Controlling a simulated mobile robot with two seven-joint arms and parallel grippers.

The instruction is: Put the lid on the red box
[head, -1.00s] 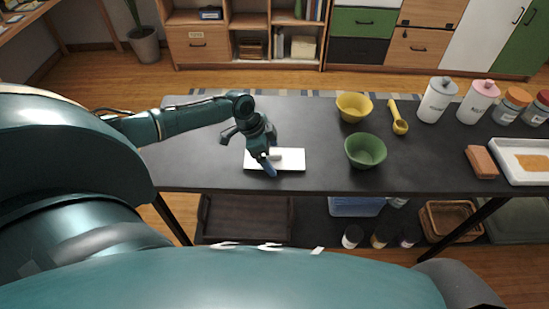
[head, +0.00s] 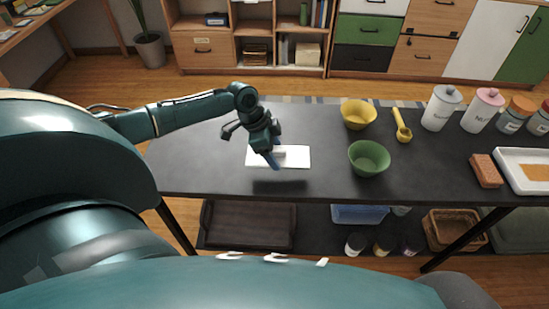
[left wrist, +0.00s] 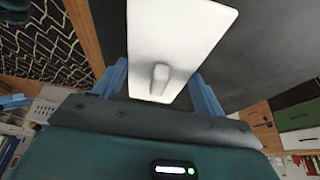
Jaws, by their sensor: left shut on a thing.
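A white rectangular lid (head: 296,157) with a small raised handle hangs level, a little above the left part of the black table; its shadow shows on the tabletop below. My left gripper (head: 273,160) points down and is shut on the lid. In the left wrist view the lid (left wrist: 185,30) reaches out beyond the fingers (left wrist: 160,82), with its handle between them. No red box is clearly seen; a small reddish-brown block (head: 486,170) lies on the right of the table, and I cannot tell whether it is a box. My right gripper is not in view.
The black table (head: 215,178) is bare around the lid. A green bowl (head: 368,158), a yellow bowl (head: 358,115) and a yellow scoop (head: 402,126) stand to its right. Several jars and a white tray (head: 510,178) are at the far right. A lower shelf holds a dark tray (head: 248,226).

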